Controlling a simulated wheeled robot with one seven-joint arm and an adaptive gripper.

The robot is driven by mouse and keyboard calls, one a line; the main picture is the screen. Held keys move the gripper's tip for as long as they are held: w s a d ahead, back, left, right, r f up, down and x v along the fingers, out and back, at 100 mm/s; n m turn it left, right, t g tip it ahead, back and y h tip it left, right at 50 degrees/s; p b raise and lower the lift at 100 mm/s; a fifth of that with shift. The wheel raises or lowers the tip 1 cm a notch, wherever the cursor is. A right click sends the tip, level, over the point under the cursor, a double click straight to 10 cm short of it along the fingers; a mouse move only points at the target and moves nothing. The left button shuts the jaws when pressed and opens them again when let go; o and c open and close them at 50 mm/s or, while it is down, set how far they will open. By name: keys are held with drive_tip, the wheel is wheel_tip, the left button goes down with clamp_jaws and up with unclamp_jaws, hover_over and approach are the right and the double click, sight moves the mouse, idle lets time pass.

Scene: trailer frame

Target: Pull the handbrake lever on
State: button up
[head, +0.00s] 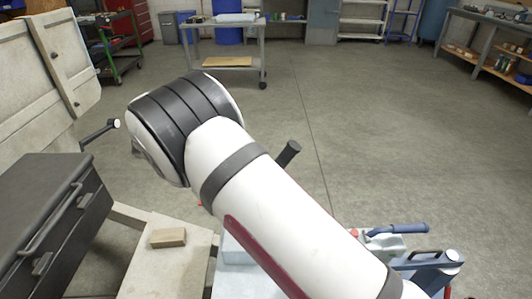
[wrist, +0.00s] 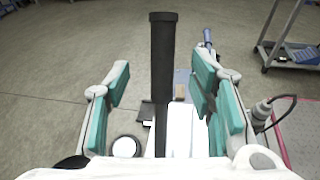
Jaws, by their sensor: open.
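The handbrake lever (wrist: 163,50) shows in the wrist view as an upright dark bar with a black grip. Its black end also appears in the head view (head: 289,153), sticking out from behind my white arm. My gripper (wrist: 162,86) is open, with a teal-padded finger on each side of the lever in the wrist view. A gap shows between the lever and each pad; I cannot tell the depth between them. In the head view my arm hides the gripper and the lever's lower part.
A black toolbox (head: 45,215) stands at the left on the pale frame. A small wooden block (head: 168,238) lies right of it. A crank handle (head: 100,132) juts out behind the toolbox. A blue handle (head: 400,229) is at the lower right. The floor beyond is clear.

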drive_tip(key=shift+v, duration=1.55)
drive_tip(key=s+d+r+m+g+y, duration=0.3)
drive_tip(key=s+d+r+m, duration=0.1)
drive_tip(key=d+r, duration=0.4)
drive_tip(key=s+d+r+m+g+y, duration=0.25)
drive_tip(key=s+d+r, duration=0.2)
drive_tip(key=d, duration=0.65)
drive_tip(key=s+d+r+m+y, duration=0.2)
drive_tip(key=s+d+m, duration=0.15)
drive_tip(key=s, duration=0.25)
drive_tip(key=s+d+r+m+y, duration=0.2)
drive_tip(key=s+d+y, duration=0.15)
drive_tip(key=s, duration=0.25)
drive_tip(key=s+d+f+m+t+y, duration=0.1)
drive_tip(key=s+f+m+t+y, duration=0.2)
drive_tip(key=s, duration=0.6)
drive_tip(key=s+f+m, duration=0.3)
drive_tip(key=s+m, duration=0.2)
drive_tip(key=s, duration=0.5)
wheel_tip(320, 180, up, 22)
drive_tip(key=t+p, duration=0.3)
drive_tip(key=p, duration=1.7)
drive_tip(key=shift+w+r+n+y, duration=0.2)
drive_tip(key=shift+r+n+y, duration=0.1)
drive_tip(key=shift+n, duration=0.1)
